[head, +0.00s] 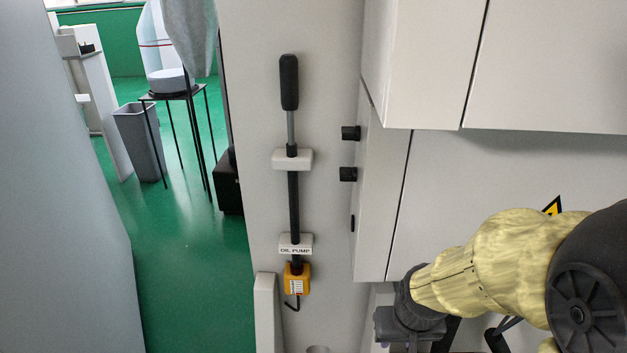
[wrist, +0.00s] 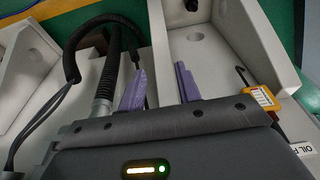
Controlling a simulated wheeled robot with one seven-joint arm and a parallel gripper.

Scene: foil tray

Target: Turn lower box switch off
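Two black knob switches stick out from the side of a pale wall cabinet in the head view, an upper one (head: 350,133) and a lower one (head: 348,174). A smaller dark piece (head: 352,223) sits below them. I cannot tell an on or off position. My gripper (wrist: 160,72) shows two purple fingers spread apart with nothing between them in the wrist view. In the head view its dark body is at the lower right, below the cabinet and apart from the knobs; its fingers are not clear there.
A black-handled lever (head: 289,82) runs down the panel to an OIL PUMP label (head: 295,250) and a yellow box (head: 297,279), which also shows in the wrist view (wrist: 260,97). A black hose (wrist: 105,75) lies left of the fingers.

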